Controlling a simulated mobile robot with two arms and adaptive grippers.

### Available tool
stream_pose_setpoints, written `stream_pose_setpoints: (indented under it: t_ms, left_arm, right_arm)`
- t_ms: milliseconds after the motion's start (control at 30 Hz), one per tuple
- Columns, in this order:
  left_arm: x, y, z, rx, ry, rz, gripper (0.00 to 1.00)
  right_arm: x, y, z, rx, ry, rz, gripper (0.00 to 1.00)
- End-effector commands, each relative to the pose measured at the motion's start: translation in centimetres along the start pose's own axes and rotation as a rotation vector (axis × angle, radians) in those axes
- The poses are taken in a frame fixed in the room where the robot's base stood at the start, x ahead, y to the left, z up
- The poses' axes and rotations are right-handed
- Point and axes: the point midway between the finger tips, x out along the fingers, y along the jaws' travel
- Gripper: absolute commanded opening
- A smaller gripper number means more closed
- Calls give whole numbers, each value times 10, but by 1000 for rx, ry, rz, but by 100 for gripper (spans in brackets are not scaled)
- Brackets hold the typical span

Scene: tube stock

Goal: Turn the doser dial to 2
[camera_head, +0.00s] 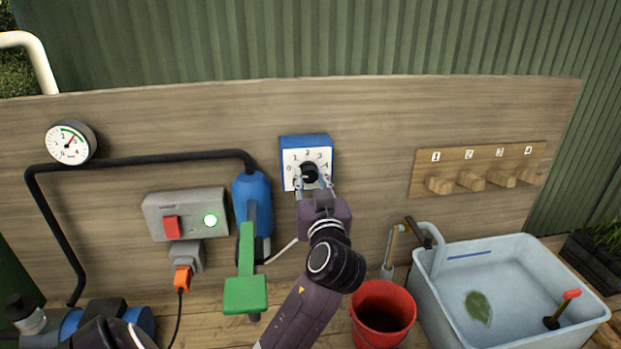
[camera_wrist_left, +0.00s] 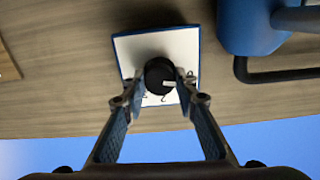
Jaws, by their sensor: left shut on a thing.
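The doser dial is a round black knob (camera_head: 309,172) on a white face with the numbers 0 to 4, with 2 at the top. The face sits on a blue box (camera_head: 306,141) fixed to the wooden panel. My left gripper (camera_head: 314,181) is at the knob, shut on it, with a finger on either side. In the left wrist view the knob (camera_wrist_left: 159,75) is between the fingertips. A small white mark shows on its lower right there. I cannot tell which number it points to. My right gripper is not in view.
Left of the dial are a blue canister (camera_head: 251,194), a green lever (camera_head: 246,290), a grey switch box (camera_head: 155,207) and a pressure gauge (camera_head: 70,143). At right are a numbered peg rack (camera_head: 421,180), a red bucket (camera_head: 366,300) and a water basin (camera_head: 436,290).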

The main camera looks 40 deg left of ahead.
Motion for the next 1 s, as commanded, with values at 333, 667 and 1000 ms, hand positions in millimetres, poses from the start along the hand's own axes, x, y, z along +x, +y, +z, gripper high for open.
stream_pose_setpoints:
  t_ms: [333,667,1000]
  left_arm:
    - [0,-1,-4,230,3,-2,3]
    - [1,0,-5,545,4,-2,3]
    - [1,0,-6,868,7,-3,3]
  right_arm:
    - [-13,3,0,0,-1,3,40]
    - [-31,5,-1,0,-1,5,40]
    - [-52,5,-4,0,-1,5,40]
